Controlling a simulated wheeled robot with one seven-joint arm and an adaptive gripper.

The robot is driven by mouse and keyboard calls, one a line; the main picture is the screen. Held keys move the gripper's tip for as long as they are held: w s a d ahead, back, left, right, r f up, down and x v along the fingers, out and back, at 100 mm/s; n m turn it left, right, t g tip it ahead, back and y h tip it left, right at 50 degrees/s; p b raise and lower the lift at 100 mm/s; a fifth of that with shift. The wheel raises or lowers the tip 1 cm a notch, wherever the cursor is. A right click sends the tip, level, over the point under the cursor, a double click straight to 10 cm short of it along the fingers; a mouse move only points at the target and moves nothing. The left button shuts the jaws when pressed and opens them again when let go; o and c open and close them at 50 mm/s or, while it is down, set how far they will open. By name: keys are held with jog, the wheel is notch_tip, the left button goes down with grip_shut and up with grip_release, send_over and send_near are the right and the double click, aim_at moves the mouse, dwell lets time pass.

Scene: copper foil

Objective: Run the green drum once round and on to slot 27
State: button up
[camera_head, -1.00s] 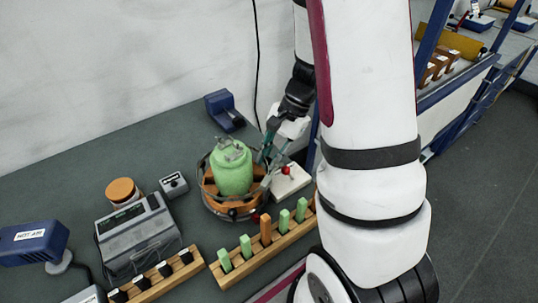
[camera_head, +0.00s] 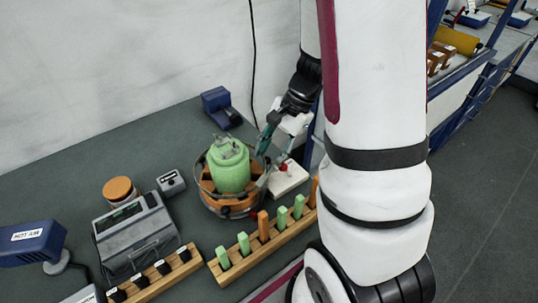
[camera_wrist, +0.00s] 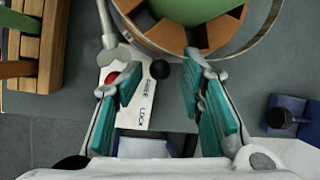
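The green drum (camera_head: 230,172) stands upright in an orange segmented cradle (camera_head: 207,186) inside a metal hoop. In the wrist view the drum (camera_wrist: 190,8) and cradle (camera_wrist: 168,33) show at the top. My gripper (camera_head: 264,150) is at the drum's right side. In the wrist view its two teal fingers (camera_wrist: 163,70) are spread apart. A black ball knob (camera_wrist: 160,69) appears between the fingertips, with a gap on both sides; I cannot tell its depth. A white box marked LOCK (camera_wrist: 142,103) with a red knob (camera_wrist: 113,78) lies below. No slot numbers are readable.
A wooden rack (camera_head: 255,251) with green and orange pegs stands in front of the drum. A second rack (camera_head: 155,276) with black pieces is left of it. A grey instrument (camera_head: 132,235), small grey box (camera_head: 171,184) and orange-lidded jar (camera_head: 119,190) stand left. A blue object (camera_head: 221,106) sits behind.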

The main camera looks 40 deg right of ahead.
jog(key=v, duration=0.6)
jog(key=shift+d+r, duration=0.2)
jog(key=shift+r, duration=0.2)
jog(key=c, duration=0.4)
jog(key=w+n+g+h, duration=0.1)
jog(key=w+n, duration=0.1)
jog(key=w, duration=0.1)
jog(key=w+d+n+g+h+p, duration=0.1)
jog(key=w+n, duration=0.1)
jog(key=n, duration=0.1)
jog(key=w+d+n+g+h+p, duration=0.1)
jog(key=w+n, duration=0.2)
jog(key=shift+w+d, duration=0.15)
jog(key=shift+w, duration=0.15)
grip_shut()
jog(key=shift+n+g, duration=0.3)
jog(key=p+x, duration=0.1)
jog(key=x, duration=0.9)
jog(key=shift+w+f+p, duration=0.1)
jog(key=shift+f+p, duration=0.1)
jog(key=shift+p, duration=0.2)
jog(key=shift+s+a+r+p, duration=0.15)
jog(key=shift+s+a+p, duration=0.2)
jog(key=shift+s, duration=0.2)
jog(key=shift+s+a+r+p, duration=0.2)
jog(key=shift+s+a, duration=0.15)
jog(key=shift+s, duration=0.15)
jog(key=shift+s+a+f, duration=0.15)
jog(key=shift+s+a, duration=0.2)
jog(key=shift+s, duration=0.15)
